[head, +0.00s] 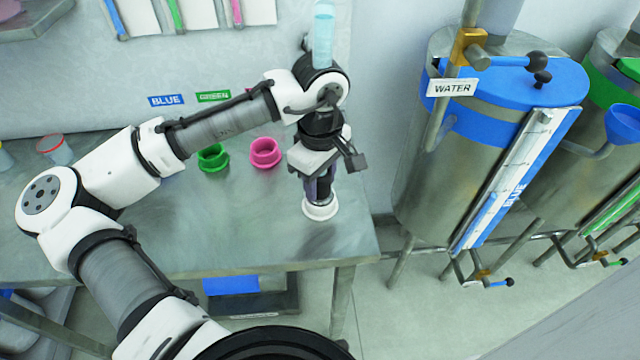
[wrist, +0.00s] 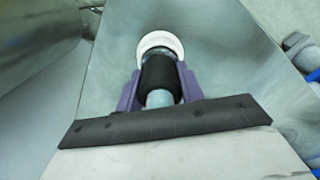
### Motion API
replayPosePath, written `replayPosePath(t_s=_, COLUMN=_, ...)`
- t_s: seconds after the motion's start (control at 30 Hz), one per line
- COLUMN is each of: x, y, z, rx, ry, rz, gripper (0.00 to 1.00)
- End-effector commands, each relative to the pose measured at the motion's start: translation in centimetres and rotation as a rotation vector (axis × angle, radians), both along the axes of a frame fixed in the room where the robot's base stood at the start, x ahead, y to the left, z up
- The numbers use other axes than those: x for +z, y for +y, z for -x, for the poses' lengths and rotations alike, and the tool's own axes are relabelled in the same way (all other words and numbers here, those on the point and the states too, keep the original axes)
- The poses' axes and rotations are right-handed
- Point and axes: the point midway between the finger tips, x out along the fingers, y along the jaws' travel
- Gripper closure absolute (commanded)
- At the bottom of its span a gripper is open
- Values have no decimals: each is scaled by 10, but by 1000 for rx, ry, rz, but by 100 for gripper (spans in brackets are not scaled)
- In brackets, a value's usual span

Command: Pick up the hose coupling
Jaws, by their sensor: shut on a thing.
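The hose coupling (wrist: 158,72) has a dark grip band and a white ring-shaped base. It stands near the right end of the steel table (head: 230,230). In the head view its white base (head: 320,210) shows under my gripper (head: 318,188), which points down. In the wrist view the two purple fingers of my gripper (wrist: 160,90) are on either side of the coupling's dark band and shut on it. The white base looks to be at the table surface; I cannot tell whether it touches. The coupling's upper part is partly hidden by my gripper.
A green ring cup (head: 212,158) and a pink ring cup (head: 265,153) stand on the table left of my gripper. A steel drum with a blue lid (head: 530,85) and a WATER sign (head: 452,88) stands to the right. The table's front middle is clear.

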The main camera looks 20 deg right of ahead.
Motion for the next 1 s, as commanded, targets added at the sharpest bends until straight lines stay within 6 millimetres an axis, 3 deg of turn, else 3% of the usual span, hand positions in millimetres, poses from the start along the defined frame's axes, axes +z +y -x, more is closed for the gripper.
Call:
replayPosePath(t_s=0.17, x=3, y=0, z=0, rx=0, ry=-1, rz=0, gripper=95)
replayPosePath(t_s=0.37, x=22, y=-1, z=-1, rx=1, ry=-3, rz=1, gripper=95)
replayPosePath(t_s=0.57, x=65, y=-1, z=-1, rx=0, ry=-5, rz=2, gripper=95)
replayPosePath(t_s=0.9, x=161, y=0, z=-1, rx=2, ry=-5, rz=1, gripper=95)
replayPosePath(t_s=1.0, x=180, y=0, z=0, rx=2, ry=-3, rz=-1, gripper=95)
